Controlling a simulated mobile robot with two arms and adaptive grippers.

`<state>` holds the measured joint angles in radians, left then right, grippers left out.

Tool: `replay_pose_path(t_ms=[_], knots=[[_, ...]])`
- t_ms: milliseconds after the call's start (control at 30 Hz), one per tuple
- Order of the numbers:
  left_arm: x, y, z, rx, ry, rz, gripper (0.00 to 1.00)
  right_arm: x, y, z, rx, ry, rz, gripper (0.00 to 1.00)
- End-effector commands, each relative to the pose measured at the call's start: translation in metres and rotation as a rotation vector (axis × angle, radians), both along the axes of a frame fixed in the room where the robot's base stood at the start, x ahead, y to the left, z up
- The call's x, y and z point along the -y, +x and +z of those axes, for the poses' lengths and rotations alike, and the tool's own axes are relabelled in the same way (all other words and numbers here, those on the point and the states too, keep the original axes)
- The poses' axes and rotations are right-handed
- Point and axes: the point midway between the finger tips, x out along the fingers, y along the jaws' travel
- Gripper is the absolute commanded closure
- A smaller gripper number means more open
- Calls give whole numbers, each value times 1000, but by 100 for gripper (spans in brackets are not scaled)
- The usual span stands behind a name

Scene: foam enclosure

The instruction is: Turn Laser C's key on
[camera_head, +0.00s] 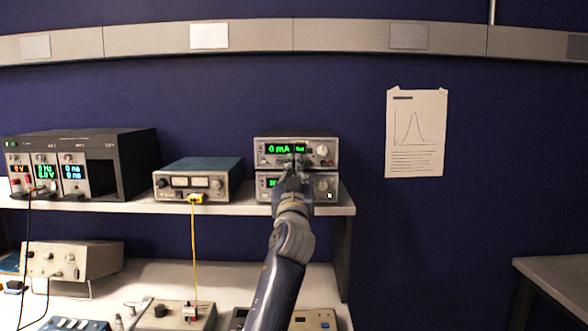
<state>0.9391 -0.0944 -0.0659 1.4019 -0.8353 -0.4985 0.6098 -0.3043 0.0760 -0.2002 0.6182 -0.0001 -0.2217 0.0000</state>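Two stacked instruments with green displays stand at the right end of the shelf. The upper unit (265,160) reads "0 mA" and has a round knob at its right. The lower unit (325,195) is partly hidden behind my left gripper and arm. I cannot read any label marking Laser C, and no key shows clearly. My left gripper (291,170) is in front of the two units, over the middle of their fronts. It is too small and dark to tell whether its fingers are open or touching anything. My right gripper is not in view.
The shelf (235,208) also holds a blue-topped instrument (200,177) with a yellow cable and a black rack (120,160) with lit modules. The bench below carries a beige instrument (72,261) and several small boxes. An empty table (555,268) is at the right.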

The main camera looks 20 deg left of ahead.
Motion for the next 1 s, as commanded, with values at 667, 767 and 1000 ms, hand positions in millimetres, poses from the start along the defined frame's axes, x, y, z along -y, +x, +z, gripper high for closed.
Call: replay_pose_path(t_ms=[667,767,1000], knots=[[-3,0,7,-91,301,2,100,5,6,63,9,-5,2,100],[-3,-1,8,-117,391,-1,100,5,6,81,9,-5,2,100],[-5,-1,9,-181,613,0,100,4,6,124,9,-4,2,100]])
